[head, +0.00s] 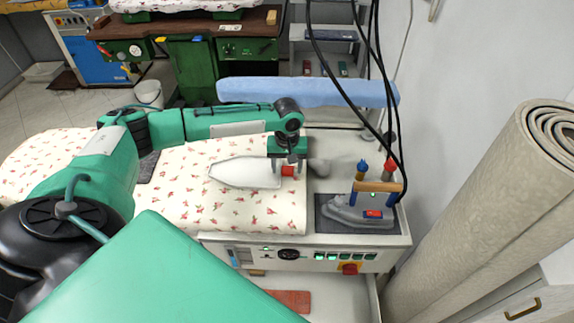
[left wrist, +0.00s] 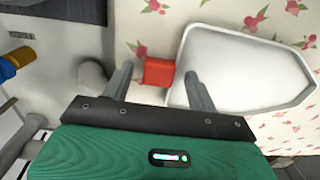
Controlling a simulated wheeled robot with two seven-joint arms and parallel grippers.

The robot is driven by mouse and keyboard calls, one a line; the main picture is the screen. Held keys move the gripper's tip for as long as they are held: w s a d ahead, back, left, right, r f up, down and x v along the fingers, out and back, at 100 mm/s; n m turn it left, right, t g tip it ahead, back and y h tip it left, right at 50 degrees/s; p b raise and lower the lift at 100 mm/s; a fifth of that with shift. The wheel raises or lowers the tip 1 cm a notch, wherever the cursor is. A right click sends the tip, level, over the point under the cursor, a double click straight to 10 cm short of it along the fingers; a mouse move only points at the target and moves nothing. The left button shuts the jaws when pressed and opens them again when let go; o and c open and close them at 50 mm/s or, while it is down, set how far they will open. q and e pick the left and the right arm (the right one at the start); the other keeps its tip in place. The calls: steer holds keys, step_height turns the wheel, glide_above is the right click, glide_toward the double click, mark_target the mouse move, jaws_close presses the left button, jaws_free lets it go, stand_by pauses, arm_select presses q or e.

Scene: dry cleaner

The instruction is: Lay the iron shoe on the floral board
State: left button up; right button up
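The iron shoe, a pale grey pointed plate (head: 243,172), lies on the floral board (head: 180,207), its tip pointing left in the head view. A red block (head: 288,170) is at its blunt end. The shoe also shows in the left wrist view (left wrist: 245,72), with the red block (left wrist: 158,72) beside it. My left gripper (head: 288,160) is over that end. In the left wrist view its two fingers (left wrist: 158,82) stand apart on either side of the red block, with gaps between. My right gripper is not in view.
An iron with a wooden handle (head: 378,186) rests on a dark pad right of the board. Black cables hang above it. A rolled beige carpet (head: 490,200) stands at the right. A blue padded arm (head: 300,90) lies behind the board.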

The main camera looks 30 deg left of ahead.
arm_select(q)
step_height(320, 180, up, 12)
steer(key=b, duration=0.1)
steer(key=shift+b, duration=0.4)
stand_by(0.6)
